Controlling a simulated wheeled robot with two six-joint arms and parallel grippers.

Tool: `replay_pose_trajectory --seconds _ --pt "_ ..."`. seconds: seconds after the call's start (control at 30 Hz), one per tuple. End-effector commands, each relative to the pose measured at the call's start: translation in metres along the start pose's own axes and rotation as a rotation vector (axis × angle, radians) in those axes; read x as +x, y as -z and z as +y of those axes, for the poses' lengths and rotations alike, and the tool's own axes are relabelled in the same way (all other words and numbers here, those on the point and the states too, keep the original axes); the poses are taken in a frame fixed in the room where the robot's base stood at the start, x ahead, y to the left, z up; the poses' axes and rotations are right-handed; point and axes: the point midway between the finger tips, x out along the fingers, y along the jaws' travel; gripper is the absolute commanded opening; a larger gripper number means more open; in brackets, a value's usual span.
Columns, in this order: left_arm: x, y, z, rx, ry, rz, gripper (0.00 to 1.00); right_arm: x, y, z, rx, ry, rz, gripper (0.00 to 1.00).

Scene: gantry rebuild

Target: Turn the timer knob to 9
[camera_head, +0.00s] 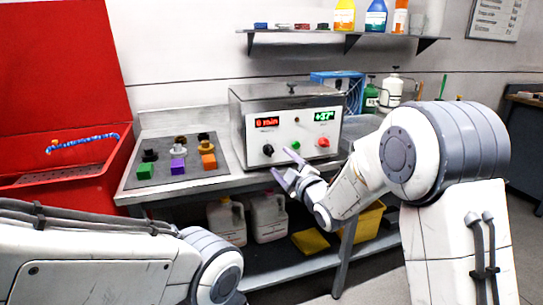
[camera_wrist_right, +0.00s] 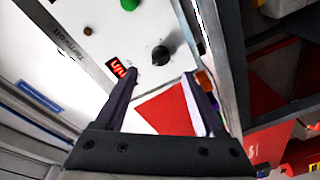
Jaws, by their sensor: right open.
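The grey and white box (camera_head: 252,158) stands on the bench in the head view. Its front panel has a red display reading 0 min (camera_head: 267,122), and the black timer knob (camera_head: 268,150) sits below that display. The knob (camera_wrist_right: 160,56) also shows in the right wrist view, just beyond the gap between the fingertips. My right gripper (camera_head: 281,166) is open and empty, in front of the panel and slightly right of and below the knob. Its fingers (camera_wrist_right: 160,78) appear apart from the knob. My left arm shows at lower left, but its gripper is out of view.
A green knob (camera_head: 295,146) and red knob (camera_head: 323,142) sit right of the timer knob. Left of the box, a dark mat (camera_head: 190,181) holds several coloured blocks. A red bin (camera_head: 72,185) stands farther left. A bottle shelf (camera_head: 300,33) hangs above.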

Motion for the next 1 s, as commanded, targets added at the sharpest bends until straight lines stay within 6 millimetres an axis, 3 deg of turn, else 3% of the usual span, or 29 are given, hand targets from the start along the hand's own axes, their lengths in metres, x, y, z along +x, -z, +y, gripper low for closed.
replay_pose_trajectory --seconds 0.2,0.4,0.8,0.87,1.0 --pt "-0.005 0.0 0.0 0.0 0.0 0.0 0.71 0.043 0.001 0.0 0.001 0.001 0.0 0.71" --pt "-0.007 0.0 0.001 0.0 0.0 0.0 0.71 0.067 0.001 -0.001 0.002 0.001 0.0 0.71" --pt "-0.007 0.0 0.001 0.0 0.0 0.0 0.71 0.075 0.0 -0.001 0.003 0.002 -0.002 0.71" --pt "-0.007 0.0 0.001 0.0 0.0 0.0 0.71 0.074 0.0 -0.001 0.003 0.002 -0.002 0.52" --pt "-0.007 0.0 0.001 0.0 0.0 0.0 0.71 0.074 0.0 -0.001 0.003 0.002 -0.001 0.0"
